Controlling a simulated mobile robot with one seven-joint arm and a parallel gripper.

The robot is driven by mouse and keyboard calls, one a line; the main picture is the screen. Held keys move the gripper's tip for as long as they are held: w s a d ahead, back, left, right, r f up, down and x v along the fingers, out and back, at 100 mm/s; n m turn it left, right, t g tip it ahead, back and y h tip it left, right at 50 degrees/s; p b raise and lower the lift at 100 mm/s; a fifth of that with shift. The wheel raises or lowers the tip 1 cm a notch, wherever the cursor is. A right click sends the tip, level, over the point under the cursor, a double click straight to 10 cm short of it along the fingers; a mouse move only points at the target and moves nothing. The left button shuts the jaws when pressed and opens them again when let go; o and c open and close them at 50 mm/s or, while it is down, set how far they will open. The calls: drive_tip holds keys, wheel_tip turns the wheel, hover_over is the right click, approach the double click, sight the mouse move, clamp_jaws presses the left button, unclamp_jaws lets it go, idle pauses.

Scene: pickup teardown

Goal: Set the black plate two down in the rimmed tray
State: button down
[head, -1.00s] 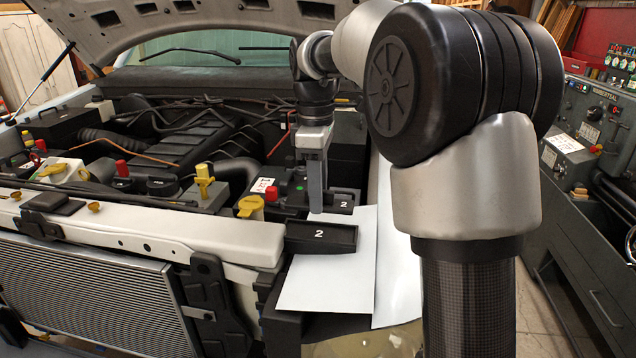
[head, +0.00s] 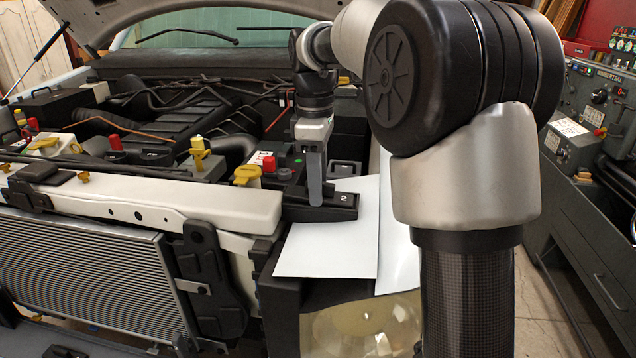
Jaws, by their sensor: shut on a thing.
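The black plate two (head: 345,197), with a white 2 on its right part, is in my gripper (head: 315,203). My gripper points straight down and is shut on the plate, left of the number. The plate lies over the rimmed tray (head: 296,212), a low black tray by the right end of the pale front beam. The tray's rim shows at its left and front, and the plate covers most of its inside. I cannot tell whether the plate touches the tray floor.
White sheets (head: 330,250) lie right of and in front of the tray. A dark frame (head: 345,169) sits just behind it. A yellow cap (head: 247,175) and a red cap (head: 268,163) stand to the left. My upper arm fills the right foreground.

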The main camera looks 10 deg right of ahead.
drive_tip(key=shift+r+p, duration=0.1)
drive_tip(key=shift+p, duration=0.25)
drive_tip(key=c, duration=1.1)
unclamp_jaws()
drive_tip(key=r+p, duration=0.1)
drive_tip(key=r, duration=0.4)
drive_tip(key=r+p, duration=0.1)
drive_tip(key=r, duration=0.5)
drive_tip(key=r+p, duration=0.2)
drive_tip(key=r, duration=0.4)
drive_tip(key=shift+w+a+r, duration=0.1)
drive_tip(key=shift+w+a, duration=0.05)
drive_tip(key=shift+a, duration=0.15)
